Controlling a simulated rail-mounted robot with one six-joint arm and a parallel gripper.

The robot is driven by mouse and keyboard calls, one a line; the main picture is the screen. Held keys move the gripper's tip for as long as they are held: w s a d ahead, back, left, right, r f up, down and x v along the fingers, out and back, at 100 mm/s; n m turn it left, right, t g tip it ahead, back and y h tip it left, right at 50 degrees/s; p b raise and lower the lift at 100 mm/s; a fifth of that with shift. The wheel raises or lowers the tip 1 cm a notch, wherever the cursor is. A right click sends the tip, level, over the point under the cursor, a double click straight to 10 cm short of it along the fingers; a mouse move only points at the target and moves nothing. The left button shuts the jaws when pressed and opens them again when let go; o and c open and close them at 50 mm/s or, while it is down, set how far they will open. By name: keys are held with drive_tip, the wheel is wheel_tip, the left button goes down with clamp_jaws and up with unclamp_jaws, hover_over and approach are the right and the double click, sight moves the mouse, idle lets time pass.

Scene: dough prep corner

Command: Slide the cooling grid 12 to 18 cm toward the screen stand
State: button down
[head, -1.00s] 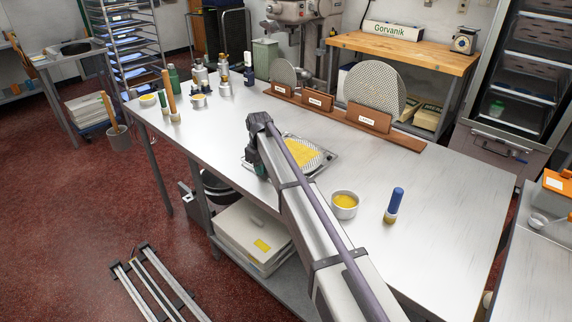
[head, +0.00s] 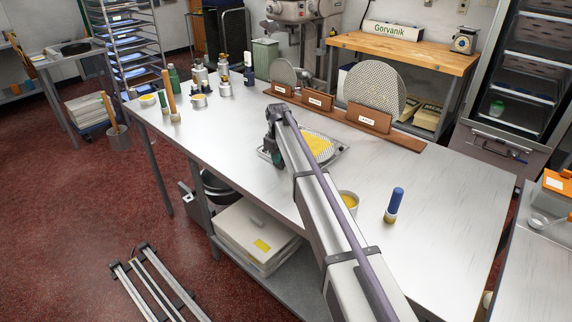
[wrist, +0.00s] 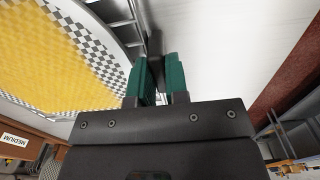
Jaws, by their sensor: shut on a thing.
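The cooling grid (head: 343,155) is a metal wire rack lying on the steel table, partly hidden by my arm in the head view. A round perforated screen (wrist: 106,52) with a yellow layer on it rests on the grid. My gripper (head: 272,157) is at the grid's left side. In the wrist view its teal fingers (wrist: 159,72) are shut on the grid's edge bar. The screen stand (head: 340,115) is a long brown wooden rack behind the grid, holding upright round screens. A clear strip of table lies between grid and stand.
A bowl of yellow stuff (head: 350,200), half hidden by my arm, and a blue-handled brush (head: 394,206) stand front right of the grid. Bottles and small pots (head: 200,78) stand at the table's far left. The table's right part is clear.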

drive_tip(key=shift+w+d, duration=1.1)
drive_tip(key=c, duration=1.1)
unclamp_jaws()
drive_tip(key=shift+o, duration=0.2)
wheel_tip(320, 180, up, 11)
drive_tip(key=p, duration=1.1)
drive_tip(key=shift+f, duration=0.1)
